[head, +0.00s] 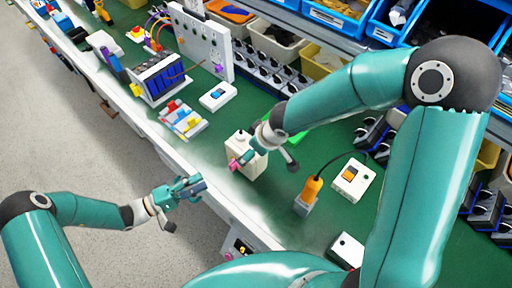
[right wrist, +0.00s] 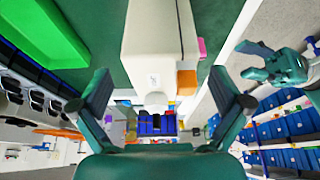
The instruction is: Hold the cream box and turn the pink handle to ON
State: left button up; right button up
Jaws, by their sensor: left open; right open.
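The cream box (head: 250,170) stands on the green bench top near its front edge, partly hidden by my right gripper. Its pink handle (head: 234,164) is on the side facing the front edge. The pink handle (right wrist: 201,47) also shows at the right side of the cream box (right wrist: 150,45) in the right wrist view. My right gripper (right wrist: 160,88) is open at the box, with the box between its spread fingers and gaps on both sides. My left gripper (head: 188,188) is open and empty beyond the bench's front edge, left of the box; it shows in the right wrist view (right wrist: 272,65).
Bins (head: 335,15) line the back. A green piece (right wrist: 35,30) lies beside the box.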

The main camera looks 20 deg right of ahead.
aim_at(233, 165)
jog(key=c, duration=1.5)
pick_arm(q)
jog(key=shift+c, duration=0.4)
pick_arm(e)
jog(key=shift+c, duration=0.2)
jog(key=shift+s, duration=0.1)
pick_arm(q)
jog(key=shift+w+d+r+n+t+y, duration=0.1)
jog(key=shift+d+n+t+y, duration=0.35)
jog(key=shift+d+n+t, duration=1.9)
jog(key=shift+w+d+r+n+g+y, duration=0.1)
jog(key=shift+d+n+g+y, duration=0.5)
jog(key=shift+n, duration=3.9)
jog(key=shift+w+d+r+n+t+y, duration=0.1)
jog(key=shift+d+n+t+y, duration=0.15)
jog(key=shift+d+n+t, duration=2.2)
jog(key=a+n+g, duration=0.1)
jog(key=n+g, duration=0.1)
jog(key=shift+a+g, duration=0.3)
